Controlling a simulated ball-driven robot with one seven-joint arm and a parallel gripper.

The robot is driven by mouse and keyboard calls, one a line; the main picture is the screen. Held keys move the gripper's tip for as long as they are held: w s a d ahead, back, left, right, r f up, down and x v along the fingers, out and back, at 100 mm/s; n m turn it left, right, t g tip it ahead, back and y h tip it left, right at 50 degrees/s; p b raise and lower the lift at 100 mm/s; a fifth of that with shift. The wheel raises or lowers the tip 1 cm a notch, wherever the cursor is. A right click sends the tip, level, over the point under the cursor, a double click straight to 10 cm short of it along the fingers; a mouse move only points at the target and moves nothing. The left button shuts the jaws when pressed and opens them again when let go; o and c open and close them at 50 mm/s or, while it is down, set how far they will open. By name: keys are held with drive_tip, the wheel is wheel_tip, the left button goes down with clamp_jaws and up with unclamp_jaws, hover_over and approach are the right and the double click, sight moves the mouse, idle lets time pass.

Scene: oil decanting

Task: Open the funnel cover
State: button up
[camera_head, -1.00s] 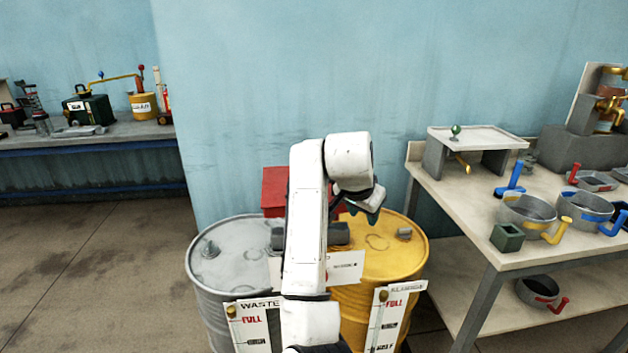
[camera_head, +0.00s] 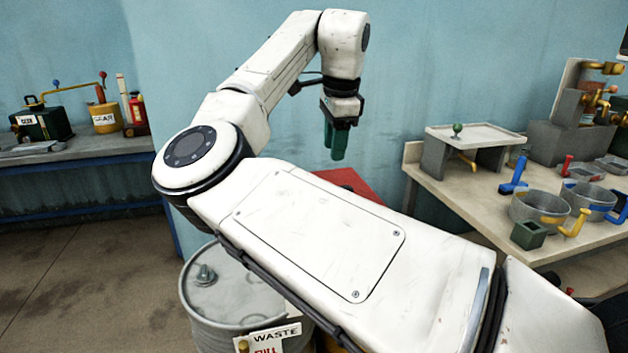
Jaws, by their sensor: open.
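A red flat-topped piece (camera_head: 350,183) shows behind my arm at the wall, partly covered by it. I cannot tell whether it is the funnel cover, and no funnel can be made out. My gripper (camera_head: 336,150) points down above the red piece, apart from it in the picture, with dark green fingers open and empty. The grey drum (camera_head: 205,305) stands below, with a cap on its top and a WASTE sign (camera_head: 272,338) in front. My arm hides nearly all of the yellow drum.
A bench (camera_head: 450,195) on the right carries a small raised stand (camera_head: 475,135), pans (camera_head: 540,206) with coloured handles, a green square block (camera_head: 529,236) and brass fittings. A left bench (camera_head: 90,150) holds oil cans. Floor at left is clear.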

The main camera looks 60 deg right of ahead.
drive_tip(key=f, duration=0.3)
drive_tip(key=w+d+f, duration=0.1)
drive_tip(key=f, duration=0.6)
drive_tip(key=shift+w+d+f+b, duration=0.1)
drive_tip(key=shift+w+d+b, duration=0.15)
drive_tip(key=shift+b, duration=0.05)
drive_tip(key=shift+c, duration=0.3)
clamp_jaws()
